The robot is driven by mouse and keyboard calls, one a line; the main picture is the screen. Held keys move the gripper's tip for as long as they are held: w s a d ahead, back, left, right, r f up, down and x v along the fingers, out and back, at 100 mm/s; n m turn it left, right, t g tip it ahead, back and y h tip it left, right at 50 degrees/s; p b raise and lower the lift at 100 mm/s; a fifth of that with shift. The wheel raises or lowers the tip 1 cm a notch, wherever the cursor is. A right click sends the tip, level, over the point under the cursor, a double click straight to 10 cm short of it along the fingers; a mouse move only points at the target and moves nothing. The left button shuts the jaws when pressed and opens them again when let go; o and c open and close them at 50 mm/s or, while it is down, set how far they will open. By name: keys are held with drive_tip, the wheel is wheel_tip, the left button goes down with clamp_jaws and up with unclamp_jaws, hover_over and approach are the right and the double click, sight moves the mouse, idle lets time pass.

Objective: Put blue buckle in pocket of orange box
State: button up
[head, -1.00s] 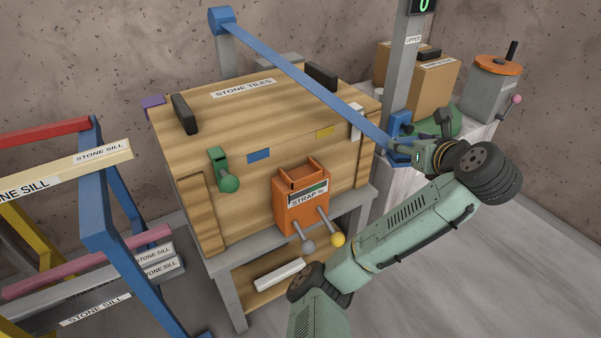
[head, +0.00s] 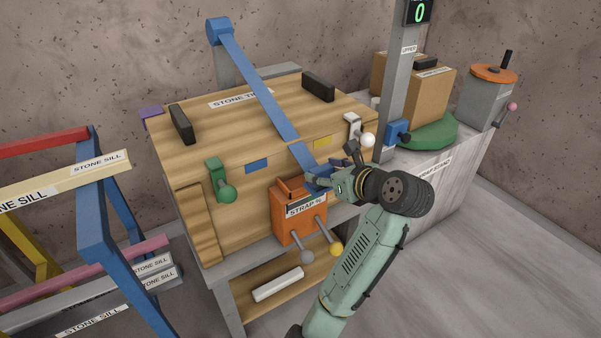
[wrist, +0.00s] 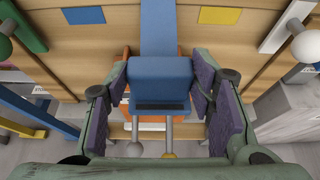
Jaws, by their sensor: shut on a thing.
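The blue buckle (head: 317,177) is at the end of a blue strap (head: 262,88) that runs across the crate. My gripper (head: 326,181) is shut on it at the upper right of the orange box. In the wrist view the buckle (wrist: 160,78) sits between the two finger pads. The orange box (head: 290,222), labelled STRAP, is on the crate's front. In the wrist view the buckle covers most of the box, with orange (wrist: 125,108) showing beside it. The pocket opening is largely hidden, so I cannot tell whether the buckle's end is inside it.
Two levers with grey (head: 307,257) and yellow (head: 336,249) knobs stick out below the box. A green lever (head: 219,184) is left of it, and a white-knobbed lever (head: 367,140) is right. A grey post with a blue holder (head: 397,133) stands right. Racks (head: 95,220) stand left.

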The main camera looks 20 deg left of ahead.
drive_tip(key=w+a, duration=0.1)
drive_tip(key=a, duration=0.1)
drive_tip(key=w+a, duration=0.1)
drive_tip(key=a, duration=0.2)
drive_tip(key=w+a+p, duration=0.1)
drive_tip(key=w+a, duration=0.1)
drive_tip(key=shift+a+f, duration=0.15)
drive_tip(key=shift+f, duration=0.15)
drive_tip(key=shift+w+a+f, duration=0.1)
drive_tip(key=shift+f, duration=1.7)
drive_tip(key=shift+f, duration=0.1)
drive_tip(key=shift+f, duration=0.15)
drive_tip(key=o, duration=1.2)
